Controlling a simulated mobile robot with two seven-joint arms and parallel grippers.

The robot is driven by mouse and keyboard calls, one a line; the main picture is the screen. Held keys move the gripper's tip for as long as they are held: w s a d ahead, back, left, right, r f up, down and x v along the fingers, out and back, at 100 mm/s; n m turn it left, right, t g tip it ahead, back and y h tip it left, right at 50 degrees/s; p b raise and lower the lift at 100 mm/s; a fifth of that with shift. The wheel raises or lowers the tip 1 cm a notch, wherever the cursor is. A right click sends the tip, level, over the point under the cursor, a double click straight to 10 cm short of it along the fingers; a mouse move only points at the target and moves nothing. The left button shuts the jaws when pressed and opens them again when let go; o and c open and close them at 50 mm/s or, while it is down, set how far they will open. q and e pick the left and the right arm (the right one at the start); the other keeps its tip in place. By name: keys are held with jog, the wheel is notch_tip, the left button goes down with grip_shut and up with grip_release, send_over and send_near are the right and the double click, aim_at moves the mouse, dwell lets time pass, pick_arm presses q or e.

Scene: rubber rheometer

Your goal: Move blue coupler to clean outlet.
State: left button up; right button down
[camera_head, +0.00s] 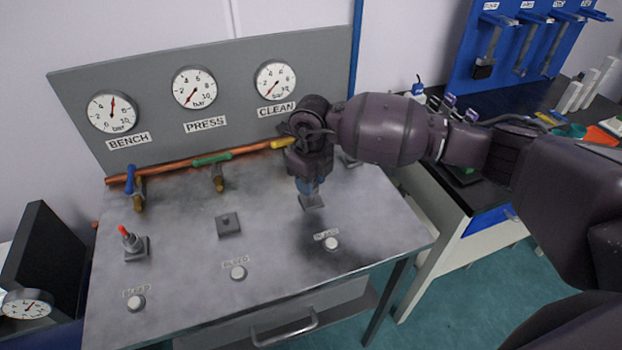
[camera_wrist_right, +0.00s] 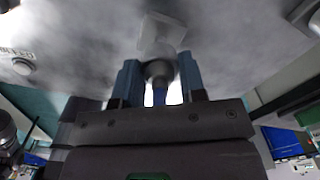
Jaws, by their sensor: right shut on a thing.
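The blue coupler (camera_wrist_right: 160,97) is between the fingers of my right gripper (camera_wrist_right: 160,82) in the right wrist view, with a grey round collar at its end. In the head view my right gripper (camera_head: 307,186) points down at the right of the bench top, and its hand and fingers hide most of the coupler. The clean outlet (camera_head: 313,203), a small square grey block, is directly below the fingertips. It also shows in the right wrist view (camera_wrist_right: 162,32), just beyond the collar. I cannot tell whether coupler and outlet touch. My left gripper is out of view.
A red coupler (camera_head: 128,239) stands on the left outlet. The middle outlet (camera_head: 228,224) is bare. White bleed buttons (camera_head: 238,272) line the front. Behind are a copper pipe (camera_head: 165,167), blue, green and yellow valve levers, and a gauge panel (camera_head: 230,75). A dark side bench (camera_head: 480,190) stands right.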

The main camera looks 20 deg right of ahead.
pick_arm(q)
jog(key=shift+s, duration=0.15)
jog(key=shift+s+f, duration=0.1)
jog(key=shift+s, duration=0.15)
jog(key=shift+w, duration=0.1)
pick_arm(e)
jog(key=shift+f, duration=0.35)
jog(key=shift+f+b, duration=0.4)
jog(key=shift+f, duration=0.55)
jog(key=c, duration=1)
grip_release()
jog(key=shift+o, duration=1.4)
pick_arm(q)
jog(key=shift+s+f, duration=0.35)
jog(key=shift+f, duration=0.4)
pick_arm(e)
jog(key=shift+o, duration=0.5)
jog(key=shift+r, duration=0.1)
